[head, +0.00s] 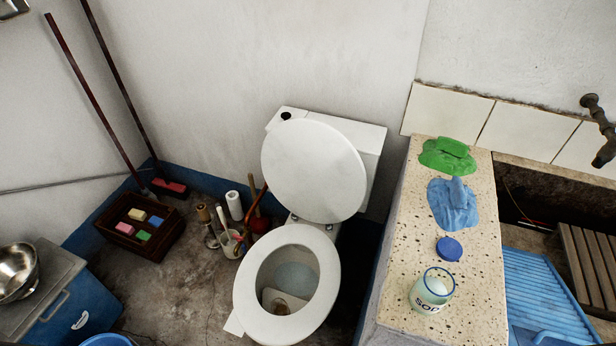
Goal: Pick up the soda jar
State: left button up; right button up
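The soda jar (433,289) is a clear glass jar with a blue rim, pale contents and dark lettering that reads as "SOD" with the rest cut off. It stands upright and open near the front of the speckled stone ledge (404,240). A round blue lid (449,248) lies flat on the ledge just behind it, apart from the jar. Neither of my grippers shows in the head view.
A white toilet (288,280) with raised lid stands left. A trough with blue washboard (540,290) and a tap (602,130) are right.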

aim_at(434, 287)
jog(key=l+z, duration=0.1)
jog(key=z, duration=1.05)
jog(key=k+j+u, duration=0.25)
jog(key=j, duration=0.4)
jog(key=k+j+u, duration=0.1)
jog(key=k+j, duration=0.2)
jog(key=k+j+u, duration=0.15)
jog(key=j, duration=0.25)
jog(key=l+u, duration=0.15)
jog(key=l, duration=0.25)
jog(key=k+l+u, duration=0.15)
jog(key=l, duration=0.25)
jog(key=k+l+u, duration=0.2)
jog(key=l, duration=0.2)
jog(key=l+u, duration=0.15)
jog(key=l, duration=0.25)
jog(key=k+l+u, duration=0.15)
jog(key=l, duration=0.2)
jog(key=k+l+u, duration=0.15)
jog(key=l, duration=0.15)
